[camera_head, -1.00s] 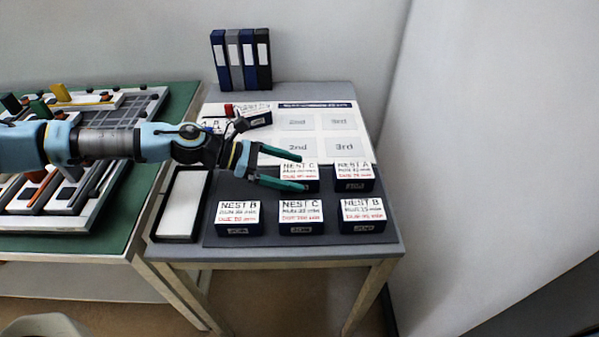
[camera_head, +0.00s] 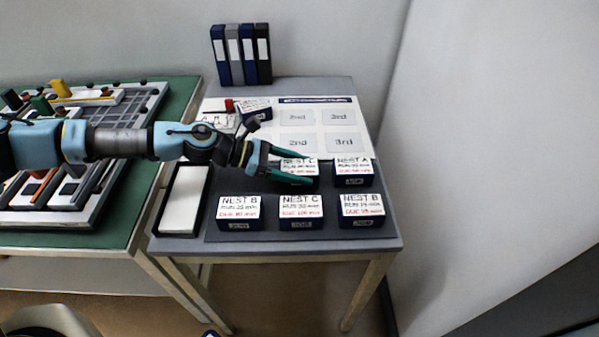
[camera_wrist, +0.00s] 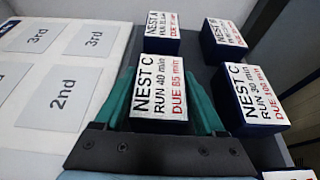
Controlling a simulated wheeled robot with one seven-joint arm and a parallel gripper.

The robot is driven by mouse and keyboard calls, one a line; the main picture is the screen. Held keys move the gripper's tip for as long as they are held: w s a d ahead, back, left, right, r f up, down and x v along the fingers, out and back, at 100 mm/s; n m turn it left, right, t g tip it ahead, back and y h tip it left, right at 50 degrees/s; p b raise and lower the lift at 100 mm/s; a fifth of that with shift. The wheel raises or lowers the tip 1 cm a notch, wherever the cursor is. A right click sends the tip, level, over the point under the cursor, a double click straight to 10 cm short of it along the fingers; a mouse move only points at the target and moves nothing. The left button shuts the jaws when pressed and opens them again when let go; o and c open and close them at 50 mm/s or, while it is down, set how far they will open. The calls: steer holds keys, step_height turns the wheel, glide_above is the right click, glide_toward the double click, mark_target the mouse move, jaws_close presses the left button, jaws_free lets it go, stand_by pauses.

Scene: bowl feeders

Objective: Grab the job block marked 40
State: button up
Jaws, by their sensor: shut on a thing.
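The job block reading NEST C, RUN 40 min, DUE 85 min (camera_wrist: 160,90) is dark with a white top label. In the head view the block (camera_head: 298,164) is at the middle of the back row on the dark mat. My gripper (camera_head: 307,168) reaches it from the left and is shut on it, one teal finger on each side. In the wrist view my gripper (camera_wrist: 164,88) has its fingers along both sides of the block. The fingers partly hide its sides. I cannot tell whether it touches the mat.
A NEST A block (camera_head: 352,174) stands right of it. NEST B (camera_head: 238,212), NEST C (camera_head: 301,210) and another NEST B block (camera_head: 362,207) line the front. A white-bottomed tray (camera_head: 186,200) is left. Another block (camera_head: 255,108) stands near the marked sheet (camera_head: 320,127). Binders (camera_head: 241,55) stand behind.

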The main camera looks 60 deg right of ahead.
steer(key=c, duration=0.5)
steer(key=shift+o, duration=0.2)
steer(key=shift+r, duration=0.2)
